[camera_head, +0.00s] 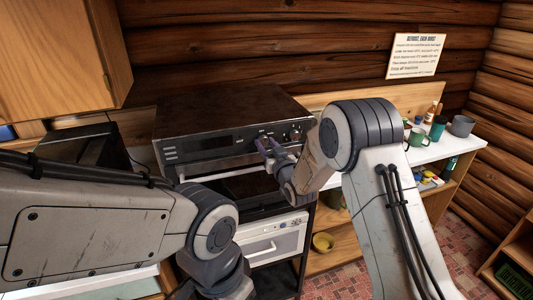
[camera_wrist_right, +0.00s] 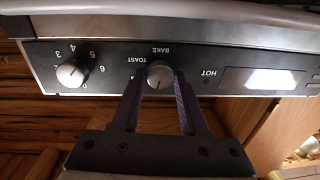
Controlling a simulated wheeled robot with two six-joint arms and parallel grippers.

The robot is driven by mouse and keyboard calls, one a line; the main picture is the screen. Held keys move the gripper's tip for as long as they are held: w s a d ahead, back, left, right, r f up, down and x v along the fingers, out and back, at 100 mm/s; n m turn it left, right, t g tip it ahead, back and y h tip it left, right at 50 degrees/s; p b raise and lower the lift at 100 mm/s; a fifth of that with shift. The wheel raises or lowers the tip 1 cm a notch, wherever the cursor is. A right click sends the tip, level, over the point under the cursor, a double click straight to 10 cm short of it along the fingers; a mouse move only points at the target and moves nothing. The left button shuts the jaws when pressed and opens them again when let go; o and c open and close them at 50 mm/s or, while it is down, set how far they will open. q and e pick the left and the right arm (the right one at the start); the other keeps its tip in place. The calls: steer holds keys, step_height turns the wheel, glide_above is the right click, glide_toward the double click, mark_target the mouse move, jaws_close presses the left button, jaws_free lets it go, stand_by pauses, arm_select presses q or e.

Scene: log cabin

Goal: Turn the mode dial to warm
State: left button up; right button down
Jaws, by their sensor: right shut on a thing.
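The mode dial (camera_wrist_right: 160,78) is a round silver knob on the oven's dark front panel. The words BAKE and TOAST are printed around it; its other labels are hidden or unreadable. My right gripper (camera_head: 266,147) is at the panel of the black oven (camera_head: 220,108), with its two purple fingers shut on the dial's sides in the right wrist view. That view is upside down. Of my left arm, only the links show, at lower left in the head view; its gripper is out of view.
A second, numbered knob (camera_wrist_right: 71,73) sits close beside the dial. A display (camera_wrist_right: 262,80) and HOT label are on the other side. A white counter (camera_head: 424,151) at right holds mugs and bottles. A paper sign (camera_head: 416,55) hangs on the log wall.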

steer(key=m+b, duration=0.3)
steer(key=b, duration=0.1)
steer(key=m+b, duration=0.2)
steer(key=shift+f+m+b, duration=0.3)
steer(key=shift+b, duration=0.1)
steer(key=shift+r+m+b, duration=0.2)
steer(key=shift+m+b, duration=1.45)
steer(key=shift+m, duration=0.15)
steer(key=shift+c, duration=2.1)
jaws_free()
steer(key=b+v, duration=0.3)
steer(key=v, duration=0.7)
steer(key=shift+s+b, duration=0.3)
steer(key=shift+b, duration=0.05)
steer(key=shift+f, duration=0.15)
